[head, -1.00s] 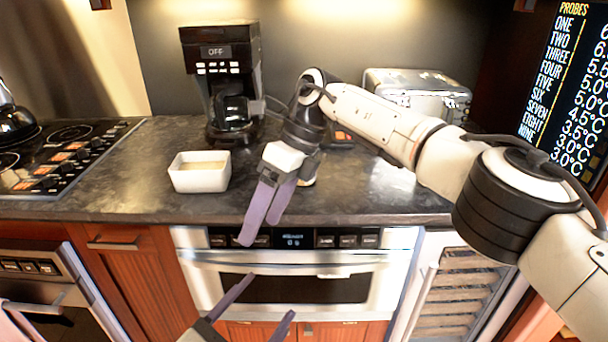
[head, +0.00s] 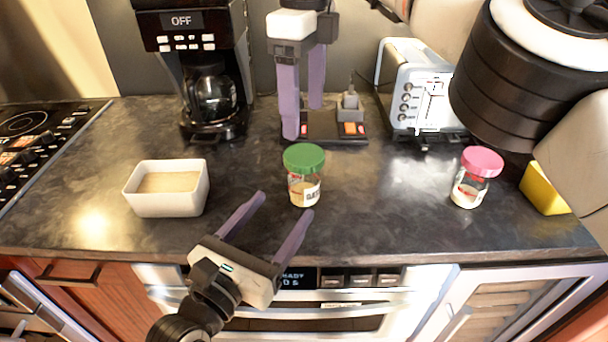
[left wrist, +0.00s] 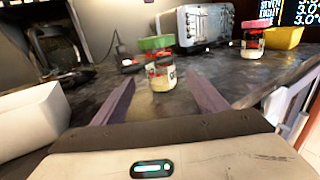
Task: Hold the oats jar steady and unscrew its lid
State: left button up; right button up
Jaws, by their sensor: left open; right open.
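The oats jar (head: 304,189) stands upright on the dark counter, with its green lid (head: 304,157) on. It also shows in the left wrist view (left wrist: 161,74), ahead of and between the fingers. My left gripper (head: 285,205) is open and empty, low at the counter's front edge, with its fingers pointing toward the jar and apart from it. My right gripper (head: 303,122) is open and points down behind the jar, above the counter, apart from the lid.
A white bowl (head: 168,208) stands left of the jar. A coffee maker (head: 197,40), a black device (head: 335,128) and a toaster (head: 415,90) stand behind. The counter beside the oats jar is clear.

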aim_at(297, 189)
pick_arm(q)
jog(key=x, duration=0.8)
jog(key=shift+w, duration=0.15)
pick_arm(e)
jog(key=shift+f, duration=0.1)
